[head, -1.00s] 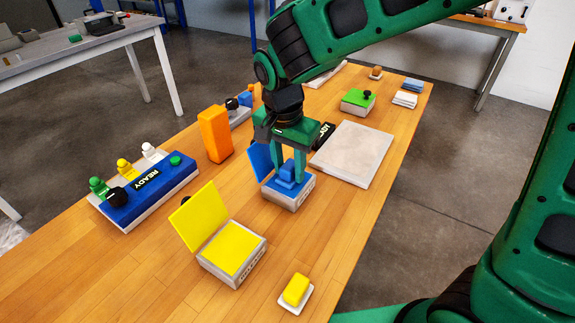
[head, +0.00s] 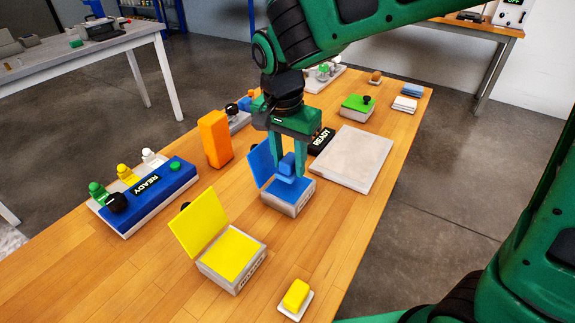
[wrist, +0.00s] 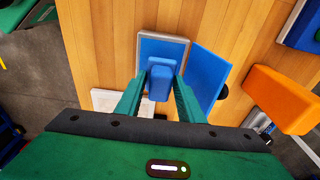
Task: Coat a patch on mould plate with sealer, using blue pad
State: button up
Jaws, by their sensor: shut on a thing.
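My gripper (head: 288,165) is shut on the blue pad (head: 286,167), which also shows between the fingers in the wrist view (wrist: 160,80). The pad is over the open blue box (head: 290,197), whose blue lid (head: 261,163) stands tilted up at its left side. The box's blue inside shows around the pad in the wrist view (wrist: 178,48). I cannot tell whether the pad touches it. A pale grey flat plate (head: 352,158), likely the mould plate, lies to the right of the box. No coated patch shows on it.
A yellow open box (head: 232,258) and a yellow pad on a white tray (head: 296,297) are in front. An orange block (head: 215,139) stands at left, near a blue READY console (head: 148,193). A green-topped box (head: 357,105) stands behind the plate. The front-left wood is clear.

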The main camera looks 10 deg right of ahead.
aim_at(290, 158)
jog(key=shift+r, duration=1.65)
